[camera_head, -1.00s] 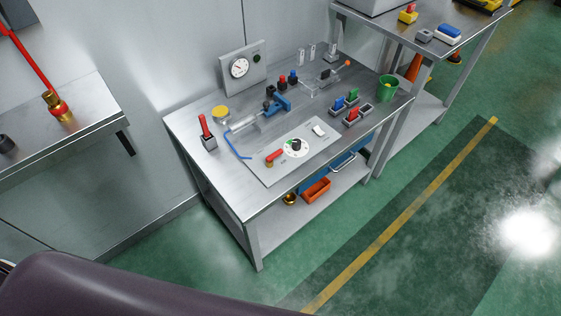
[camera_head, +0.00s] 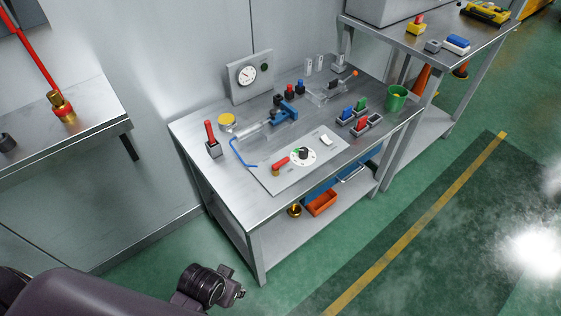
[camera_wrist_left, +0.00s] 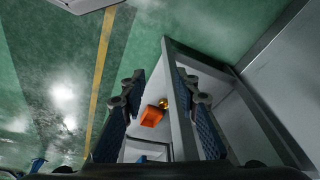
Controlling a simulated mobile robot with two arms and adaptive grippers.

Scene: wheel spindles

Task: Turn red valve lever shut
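The red valve lever (camera_head: 282,161) sits on a small brass valve (camera_head: 275,171) at the front left of a light panel (camera_head: 285,182) on the middle workbench. It points up and right toward a white dial with a black knob (camera_head: 303,153). My left gripper (camera_wrist_left: 161,78) is open and empty in the left wrist view, its two blue-padded fingers well apart. In the head view my left wrist shows at the bottom, in front of and below the bench, well apart from the lever. The lever cannot be made out in the wrist view. My right gripper is in neither view.
The bench (camera_head: 262,218) carries a red-handled switch box (camera_head: 213,140), a gauge (camera_head: 248,76), a blue clamp (camera_head: 284,113), several coloured switches and a green cup (camera_head: 396,97). An orange bin (camera_head: 321,203) stands on its lower shelf. Green floor in front is clear.

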